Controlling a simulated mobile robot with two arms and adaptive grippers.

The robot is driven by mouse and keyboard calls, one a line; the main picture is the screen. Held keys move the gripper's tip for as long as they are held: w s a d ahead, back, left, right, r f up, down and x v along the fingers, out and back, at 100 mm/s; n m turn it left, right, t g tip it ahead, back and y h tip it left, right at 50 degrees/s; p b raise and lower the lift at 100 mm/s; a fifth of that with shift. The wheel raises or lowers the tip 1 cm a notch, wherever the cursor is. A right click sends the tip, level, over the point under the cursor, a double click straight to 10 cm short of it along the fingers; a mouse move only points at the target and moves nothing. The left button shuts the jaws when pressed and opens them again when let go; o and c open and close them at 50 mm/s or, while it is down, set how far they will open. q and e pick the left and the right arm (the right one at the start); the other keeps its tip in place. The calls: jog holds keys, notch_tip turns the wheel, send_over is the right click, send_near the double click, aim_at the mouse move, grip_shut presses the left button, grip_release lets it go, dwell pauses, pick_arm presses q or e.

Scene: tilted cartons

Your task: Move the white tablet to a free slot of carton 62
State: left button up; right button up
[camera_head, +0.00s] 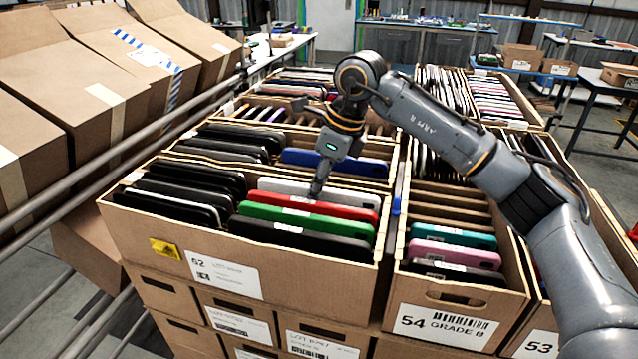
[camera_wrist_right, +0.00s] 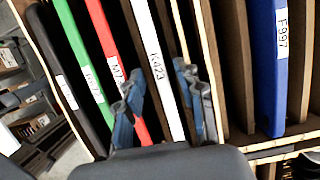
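The white tablet (camera_head: 350,197), labelled K423 in the right wrist view (camera_wrist_right: 158,68), stands on edge in the right-hand row of carton 62 (camera_head: 318,274), just behind a red tablet (camera_head: 330,207). My right gripper (camera_head: 318,190) points down at it from above. In the right wrist view its two fingers (camera_wrist_right: 163,95) are apart, one on each side of the white tablet, with gaps showing. The lower fingertips overlap the red tablet in that view. Behind the white tablet are empty slots between cardboard dividers (camera_wrist_right: 236,60), then a blue tablet (camera_wrist_right: 266,70). My left gripper is out of view.
Green (camera_head: 300,218) and black (camera_head: 295,240) tablets stand in front of the red one. Several black tablets (camera_head: 180,195) fill the left row. Carton 54 (camera_head: 455,322) stands to the right, and brown boxes (camera_head: 60,80) line the left rail.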

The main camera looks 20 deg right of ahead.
jog(key=v, duration=1.2)
notch_tip(320, 180, up, 7)
jog(key=p, duration=0.6)
jog(key=shift+p, duration=0.3)
jog(key=shift+w, duration=0.1)
